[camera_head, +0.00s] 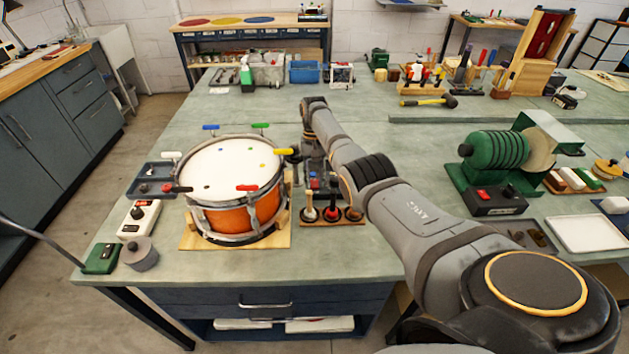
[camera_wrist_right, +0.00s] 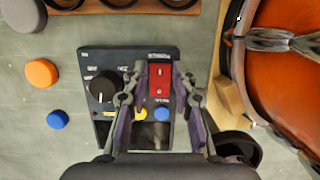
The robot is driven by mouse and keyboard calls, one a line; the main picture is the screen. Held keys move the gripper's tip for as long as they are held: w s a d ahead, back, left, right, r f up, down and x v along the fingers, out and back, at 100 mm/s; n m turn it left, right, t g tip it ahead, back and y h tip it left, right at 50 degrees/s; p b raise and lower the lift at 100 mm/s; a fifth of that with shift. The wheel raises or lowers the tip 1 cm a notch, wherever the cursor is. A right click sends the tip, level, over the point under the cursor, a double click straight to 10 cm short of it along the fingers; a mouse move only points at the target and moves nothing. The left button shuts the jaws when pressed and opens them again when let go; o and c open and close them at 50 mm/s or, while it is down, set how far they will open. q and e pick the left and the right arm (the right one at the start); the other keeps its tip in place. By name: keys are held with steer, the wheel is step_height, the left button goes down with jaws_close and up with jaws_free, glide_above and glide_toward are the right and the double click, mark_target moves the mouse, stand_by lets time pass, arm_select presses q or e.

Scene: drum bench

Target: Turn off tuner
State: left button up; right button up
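A dark control box (camera_wrist_right: 101,128) lies under my right gripper (camera_wrist_right: 160,92) in the right wrist view. It has a red rocker switch (camera_wrist_right: 160,78), a black knob (camera_wrist_right: 103,87), and small yellow and blue (camera_wrist_right: 161,114) buttons. The two fingers are apart, one on each side of the red switch, with nothing held between them. I cannot tell whether they touch the box. In the head view this box (camera_head: 315,181) is partly hidden by my right arm, beside the drum. I cannot read a label naming the tuner. My left gripper is not in view.
The orange drum (camera_head: 246,214) stands just left of the box on a wooden base. A white box (camera_head: 138,218) with a red switch stands left of the drum. A rack with round-topped tools (camera_head: 331,213) is in front. A green machine (camera_head: 496,160) stands right.

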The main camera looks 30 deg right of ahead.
mark_target(315, 181)
steer(key=o, duration=0.3)
steer(key=shift+r, duration=0.1)
steer(key=v, duration=0.7)
steer(key=shift+r, duration=0.15)
